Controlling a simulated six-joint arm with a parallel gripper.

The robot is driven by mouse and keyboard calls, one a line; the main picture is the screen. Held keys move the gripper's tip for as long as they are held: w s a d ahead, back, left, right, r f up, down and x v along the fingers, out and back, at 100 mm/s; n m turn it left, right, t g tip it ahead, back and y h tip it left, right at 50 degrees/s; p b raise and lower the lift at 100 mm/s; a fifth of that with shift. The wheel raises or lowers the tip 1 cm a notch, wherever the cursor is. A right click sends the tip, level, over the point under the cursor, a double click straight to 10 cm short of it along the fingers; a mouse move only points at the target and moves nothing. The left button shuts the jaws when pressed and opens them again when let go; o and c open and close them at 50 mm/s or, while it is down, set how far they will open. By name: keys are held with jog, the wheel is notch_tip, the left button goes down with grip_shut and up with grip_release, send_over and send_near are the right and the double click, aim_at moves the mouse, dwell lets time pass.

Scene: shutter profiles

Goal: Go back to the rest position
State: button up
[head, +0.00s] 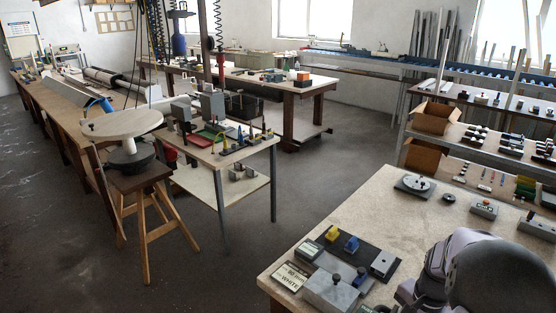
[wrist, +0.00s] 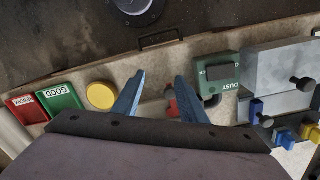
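In the wrist view, the two blue-grey fingers of my gripper (wrist: 160,90) stand well apart. Nothing is held between them. They hang over the edge area of a pale bench top (wrist: 150,65). A small red part (wrist: 172,106) shows close to the right finger, partly hidden behind it. In the head view my dark, rounded arm covers the bottom right corner, and my fingers cannot be made out there.
The wrist view shows a red bin (wrist: 27,108), green bin (wrist: 59,103), yellow disc (wrist: 100,95), green "DUST" box (wrist: 216,72) and grey block (wrist: 278,70).

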jog(key=s+a+n+g, duration=0.1)
jog(key=s+a+n, duration=0.9)
jog(key=a, duration=0.3)
jog(key=w+a+r+n+t, duration=0.1)
jog(key=w+a+r+n, duration=0.15)
jog(key=a, duration=0.35)
notch_tip(320, 180, down, 14)
jog(key=b, duration=1.3)
jog(key=shift+s+n+b, duration=0.35)
jog(key=shift+n+b, duration=0.05)
jog(key=shift+n, duration=0.05)
jog(key=shift+d, duration=0.1)
notch_tip(320, 180, up, 7)
jog(key=p, duration=0.7)
